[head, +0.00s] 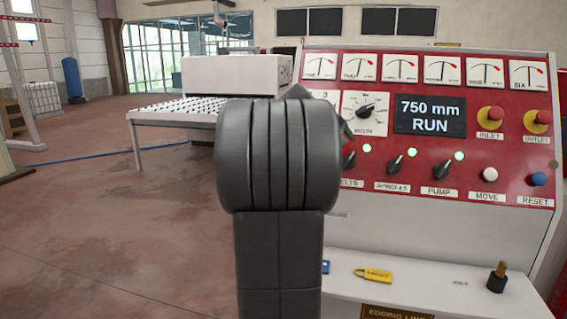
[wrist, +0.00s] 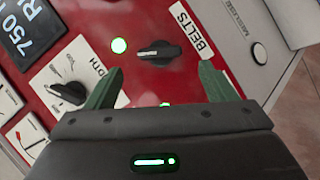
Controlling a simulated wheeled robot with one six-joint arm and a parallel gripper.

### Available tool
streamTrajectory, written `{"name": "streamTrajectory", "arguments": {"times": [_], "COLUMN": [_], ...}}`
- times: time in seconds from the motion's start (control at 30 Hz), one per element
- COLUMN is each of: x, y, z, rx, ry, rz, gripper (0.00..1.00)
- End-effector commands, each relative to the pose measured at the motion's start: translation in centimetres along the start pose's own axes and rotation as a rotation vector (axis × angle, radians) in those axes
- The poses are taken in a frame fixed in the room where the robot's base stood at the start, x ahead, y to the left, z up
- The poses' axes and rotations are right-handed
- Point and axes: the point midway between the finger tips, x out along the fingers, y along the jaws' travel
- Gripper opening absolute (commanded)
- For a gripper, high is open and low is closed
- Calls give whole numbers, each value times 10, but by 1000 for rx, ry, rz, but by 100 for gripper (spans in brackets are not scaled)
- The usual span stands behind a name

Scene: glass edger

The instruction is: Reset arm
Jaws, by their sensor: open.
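My gripper (wrist: 160,82) is open, its two green fingers apart and nothing between them that it holds. In the wrist view it faces the red control panel, with the black BELTS knob (wrist: 158,53) ahead, between and beyond the fingertips. I cannot tell the exact gap to the panel. In the head view my dark arm stands upright in the middle and hides most of the gripper. The BELTS knob (head: 349,160) shows just right of my arm, its label partly covered.
The control panel (head: 470,180) has a display (head: 430,115) reading 750 mm RUN, a WIDTH dial (head: 366,112), SPINDLES (head: 394,165) and PUMP (head: 445,167) knobs, and lit green lamps. A yellow tag (head: 373,276) and a black-and-brass piece (head: 497,277) are on the ledge below. Open floor lies left.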

Motion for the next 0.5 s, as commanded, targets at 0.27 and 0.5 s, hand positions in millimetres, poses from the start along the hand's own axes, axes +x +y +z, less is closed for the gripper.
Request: {"name": "streamTrajectory", "arguments": {"times": [0.27, 0.5], "x": [48, 65], "y": [0, 0], "z": [0, 0], "rx": [1, 0], "ry": [-2, 1], "rz": [-1, 0], "gripper": [77, 77]}}
